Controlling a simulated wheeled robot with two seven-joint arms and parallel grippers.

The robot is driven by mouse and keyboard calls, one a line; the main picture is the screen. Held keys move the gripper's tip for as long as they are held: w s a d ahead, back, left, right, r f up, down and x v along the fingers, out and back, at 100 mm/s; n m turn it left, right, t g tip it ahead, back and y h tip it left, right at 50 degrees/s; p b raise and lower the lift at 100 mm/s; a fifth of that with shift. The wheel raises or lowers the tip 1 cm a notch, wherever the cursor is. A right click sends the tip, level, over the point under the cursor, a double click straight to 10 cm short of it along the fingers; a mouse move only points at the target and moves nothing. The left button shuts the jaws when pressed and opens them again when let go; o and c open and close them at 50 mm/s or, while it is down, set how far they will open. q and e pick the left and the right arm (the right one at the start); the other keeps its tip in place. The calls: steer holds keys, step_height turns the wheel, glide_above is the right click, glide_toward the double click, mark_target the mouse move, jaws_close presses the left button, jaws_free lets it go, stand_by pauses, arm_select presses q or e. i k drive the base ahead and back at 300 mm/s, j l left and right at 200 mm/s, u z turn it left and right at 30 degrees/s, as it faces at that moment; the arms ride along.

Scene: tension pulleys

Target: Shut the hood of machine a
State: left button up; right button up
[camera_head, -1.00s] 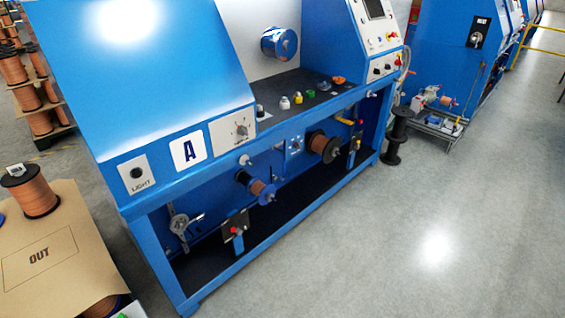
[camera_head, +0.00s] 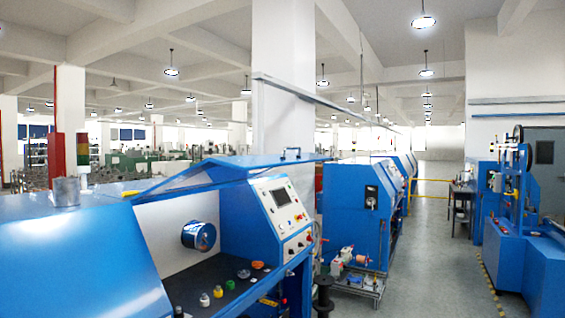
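Machine a (camera_head: 80,250) is the large blue machine at the lower left. The letter A on its front shows only in the earlier frame. Its hood (camera_head: 270,161) is a blue panel that stands raised above the work bay, with a small bar handle (camera_head: 290,154) at its edge. Under it the bay is open and shows a white back wall, a blue spool (camera_head: 198,236) and a dark shelf with small coloured parts. Neither of my grippers is in view.
A control panel (camera_head: 281,205) with a screen is right of the bay.

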mark_target(217, 175)
steer(key=i, duration=0.95)
